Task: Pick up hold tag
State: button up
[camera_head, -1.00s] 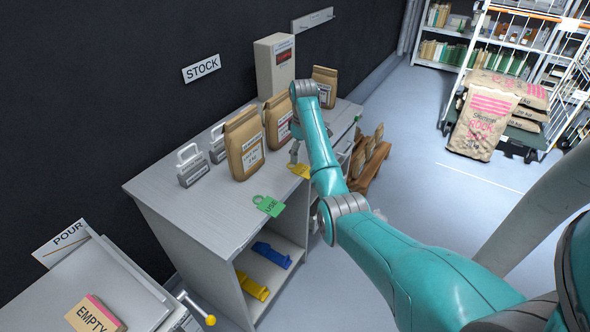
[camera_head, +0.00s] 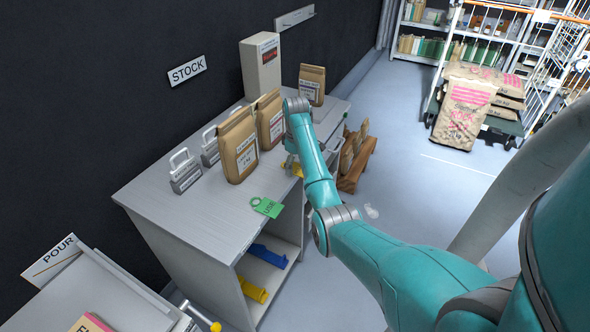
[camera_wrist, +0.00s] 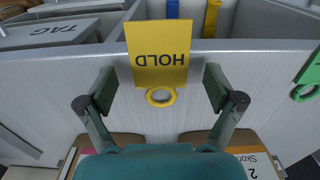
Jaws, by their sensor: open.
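The yellow hold tag (camera_wrist: 158,58) shows in the wrist view with its lettering upside down. Its ring (camera_wrist: 161,97) lies toward my gripper, and its plate reaches over the edge of the grey cabinet top. My gripper (camera_wrist: 160,90) is open, with one finger on each side of the tag and a gap on both sides. In the head view only a bit of the hold tag (camera_head: 297,170) shows, since my arm covers the rest. My fingers are mostly hidden there too.
A green USE tag (camera_head: 267,207) lies to the left along the cabinet's front edge. Paper bags (camera_head: 238,146) stand close behind on the cabinet top (camera_head: 185,217). Metal weights (camera_head: 184,172) stand further left. Blue and yellow pieces (camera_head: 252,289) lie on the lower shelf.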

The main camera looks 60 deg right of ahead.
jog(key=shift+f, duration=0.25)
dwell(0.3)
jog(key=c, duration=1)
